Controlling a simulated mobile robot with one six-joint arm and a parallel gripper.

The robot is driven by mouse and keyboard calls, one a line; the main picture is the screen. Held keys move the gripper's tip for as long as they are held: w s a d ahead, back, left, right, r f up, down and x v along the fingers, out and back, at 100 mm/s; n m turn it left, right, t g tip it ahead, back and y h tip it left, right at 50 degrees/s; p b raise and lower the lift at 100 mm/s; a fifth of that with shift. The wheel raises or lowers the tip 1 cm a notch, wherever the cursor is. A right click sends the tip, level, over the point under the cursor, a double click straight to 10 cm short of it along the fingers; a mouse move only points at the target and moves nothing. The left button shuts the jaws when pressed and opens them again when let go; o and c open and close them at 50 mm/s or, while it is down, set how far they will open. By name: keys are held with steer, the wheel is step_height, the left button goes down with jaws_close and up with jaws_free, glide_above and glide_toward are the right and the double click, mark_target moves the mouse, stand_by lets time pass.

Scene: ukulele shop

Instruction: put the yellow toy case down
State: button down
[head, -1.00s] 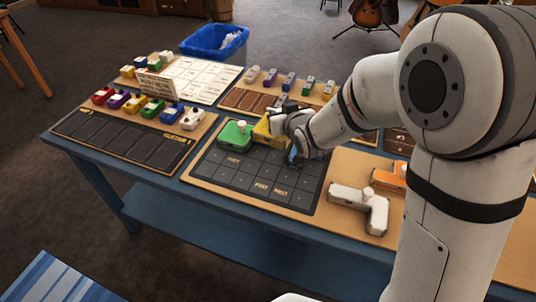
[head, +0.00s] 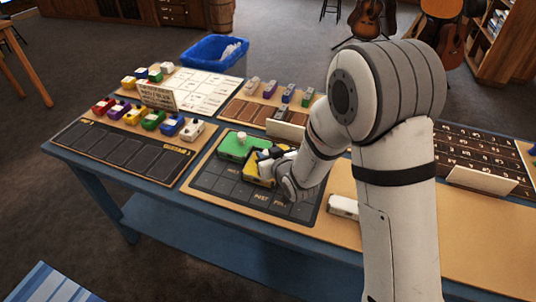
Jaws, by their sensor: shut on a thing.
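The yellow toy case (head: 251,172) is at my gripper (head: 270,160), low over the dark gridded board (head: 208,182) or resting on it; I cannot tell which. My gripper is shut on the case, and my wrist hides much of its right side. The green toy case (head: 237,146) lies on the same board, just behind the yellow one. My forearm covers the right part of the board.
A blue bin (head: 214,51) is behind the table. A white toy case (head: 343,206) is partly hidden by my arm. A dark lettered board (head: 470,150) lies at the right.

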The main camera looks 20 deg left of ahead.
steer(key=shift+f, duration=0.15)
steer(key=c, duration=1.1)
jaws_free()
steer(key=shift+c, duration=0.2)
steer(key=shift+r, duration=0.35)
steer(key=v, duration=0.3)
steer(key=b+v, duration=0.1)
steer(key=v, duration=0.2)
steer(key=b+v, duration=0.1)
steer(key=v, duration=0.2)
steer(key=shift+s+f, duration=0.1)
steer(key=shift+f, duration=0.2)
steer(key=b+v, duration=0.3)
steer(key=b, duration=0.3)
steer(key=shift+r+b, duration=0.15)
steer(key=shift+b, duration=0.2)
steer(key=shift+d, duration=0.1)
